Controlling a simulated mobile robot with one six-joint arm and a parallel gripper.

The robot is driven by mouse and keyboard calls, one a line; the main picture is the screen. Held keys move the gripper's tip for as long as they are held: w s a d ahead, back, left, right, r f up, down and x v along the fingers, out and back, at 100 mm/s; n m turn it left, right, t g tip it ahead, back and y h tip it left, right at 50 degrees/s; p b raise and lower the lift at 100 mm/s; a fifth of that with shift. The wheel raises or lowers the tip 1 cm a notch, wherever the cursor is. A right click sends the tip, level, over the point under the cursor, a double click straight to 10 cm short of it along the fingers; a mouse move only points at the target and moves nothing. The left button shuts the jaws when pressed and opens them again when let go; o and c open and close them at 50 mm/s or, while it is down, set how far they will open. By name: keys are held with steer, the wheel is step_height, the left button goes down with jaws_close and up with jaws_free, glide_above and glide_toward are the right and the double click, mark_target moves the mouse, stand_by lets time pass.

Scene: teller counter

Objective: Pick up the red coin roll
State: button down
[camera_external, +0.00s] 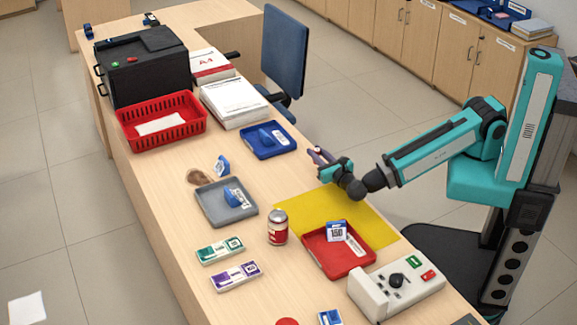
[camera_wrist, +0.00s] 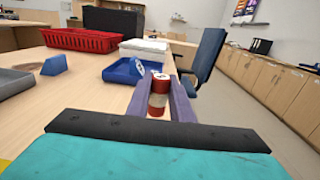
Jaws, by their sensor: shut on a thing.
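The red coin roll (camera_wrist: 158,99) is red with a pale band and a marked white end. In the wrist view it stands between the two purple fingers of my gripper (camera_wrist: 159,88), which are shut on it. In the external view my gripper (camera_external: 318,157) is held above the counter, near the far corner of the yellow mat (camera_external: 291,206) and close to the blue tray (camera_external: 288,147). The roll is too small and covered there to make out clearly.
A can (camera_external: 277,228), a grey tray (camera_external: 211,211), a red tray (camera_external: 335,264) and banknote bundles (camera_external: 220,250) stand on the counter (camera_external: 170,213). A white keypad device (camera_external: 376,298) is at the front. A red basket (camera_external: 184,137) and paper stacks (camera_external: 236,108) stand further back.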

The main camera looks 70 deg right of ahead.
steer(key=shift+s+d+r, duration=0.1)
steer(key=shift+s+d, duration=0.05)
steer(key=shift+s, duration=0.45)
steer(key=shift+r+p, duration=0.2)
steer(key=shift+p, duration=0.35)
steer(key=shift+s+p, duration=0.45)
steer(key=shift+p, duration=0.7)
steer(key=s+p, duration=0.1)
steer(key=p, duration=0.1)
steer(key=s+p, duration=0.1)
steer(key=p, duration=0.1)
steer(key=s+p, duration=0.2)
steer(key=p, duration=0.1)
steer(key=shift+d+r, duration=0.3)
steer(key=shift+d, duration=0.05)
steer(key=s+d+p, duration=0.1)
steer(key=s+p, duration=0.6)
steer(key=p, duration=0.1)
steer(key=shift+s+d, duration=0.15)
steer(key=shift+s, duration=0.25)
steer(key=shift+r, duration=0.1)
